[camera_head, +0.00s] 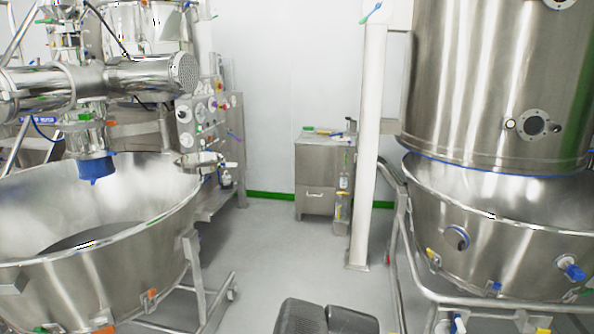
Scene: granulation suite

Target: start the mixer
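A steel machine stands at the left, with a horizontal cylinder (150,75) above a wide open steel bowl (110,285); I cannot tell for sure that it is the mixer. Behind the bowl, a steel control panel (208,112) carries several round gauges and small coloured knobs or buttons. A red and yellow control (219,64) sits near its top. The labels are too small to read, and I cannot tell which control is a start button. My gripper is not in view; only dark rounded parts, probably mine, show at the bottom edge.
A large steel vessel (490,80) over a conical bowl (480,220) on a pipe frame fills the right. A white post (370,150) and a low steel cabinet (315,180) stand at the back. Grey floor (280,245) lies clear between the machines. Bowl frame legs (205,285) jut into it.

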